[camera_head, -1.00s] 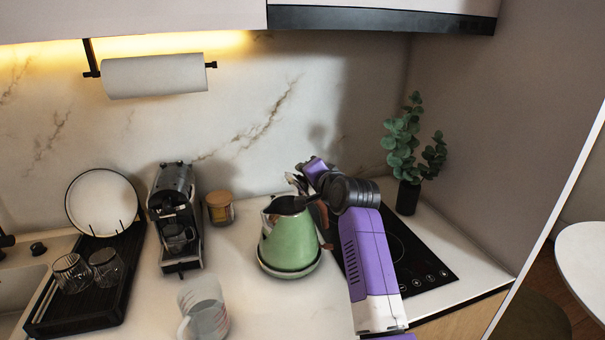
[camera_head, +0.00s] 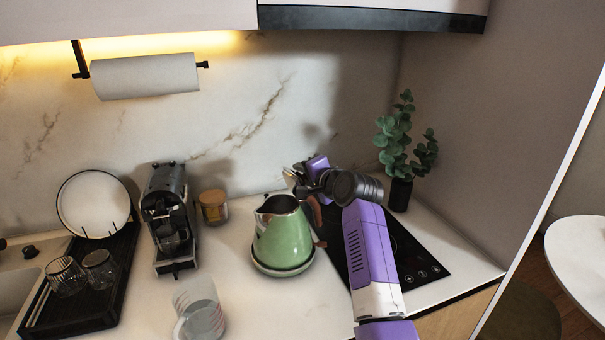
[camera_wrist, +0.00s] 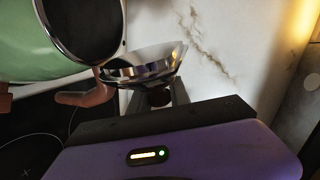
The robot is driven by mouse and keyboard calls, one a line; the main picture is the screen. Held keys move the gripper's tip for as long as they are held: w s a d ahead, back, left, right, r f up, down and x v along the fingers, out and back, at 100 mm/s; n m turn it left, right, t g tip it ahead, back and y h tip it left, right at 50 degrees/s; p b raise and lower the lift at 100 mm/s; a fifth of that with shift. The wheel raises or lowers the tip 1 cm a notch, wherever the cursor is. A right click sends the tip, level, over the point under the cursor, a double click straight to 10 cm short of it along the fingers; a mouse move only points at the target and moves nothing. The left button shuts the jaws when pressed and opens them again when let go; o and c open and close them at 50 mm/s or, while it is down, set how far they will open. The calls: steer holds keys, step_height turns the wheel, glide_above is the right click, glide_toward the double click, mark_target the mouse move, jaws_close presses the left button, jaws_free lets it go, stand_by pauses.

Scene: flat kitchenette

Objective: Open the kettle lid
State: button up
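The green kettle (camera_head: 285,240) stands upright on its round base on the counter. Its mouth is uncovered, showing a silver rim and a dark inside; the wrist view shows the kettle (camera_wrist: 30,32) and this opening at upper left. The shiny metal lid (camera_wrist: 145,66) is off the mouth and tilted beside the rim, with a dark knob (camera_wrist: 158,97) between my fingertips. I cannot tell whether the lid is still hinged. My gripper (camera_head: 298,181) is behind and right of the kettle's top, closed around the knob. The brown handle (camera_head: 316,213) is on the kettle's right.
A black hob (camera_head: 400,265) lies under my arm, with a potted plant (camera_head: 398,150) behind it. A coffee machine (camera_head: 170,220), a lidded jar (camera_head: 213,207) and a measuring jug (camera_head: 200,312) stand left of the kettle. A black drying tray (camera_head: 75,305) holds glasses and a plate.

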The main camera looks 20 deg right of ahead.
mark_target(300, 180)
steer(key=o, duration=0.4)
steer(key=shift+o, duration=0.2)
steer(key=b+v, duration=0.1)
steer(key=v, duration=0.6)
steer(key=shift+s, duration=0.35)
steer(key=shift+d+r, duration=0.1)
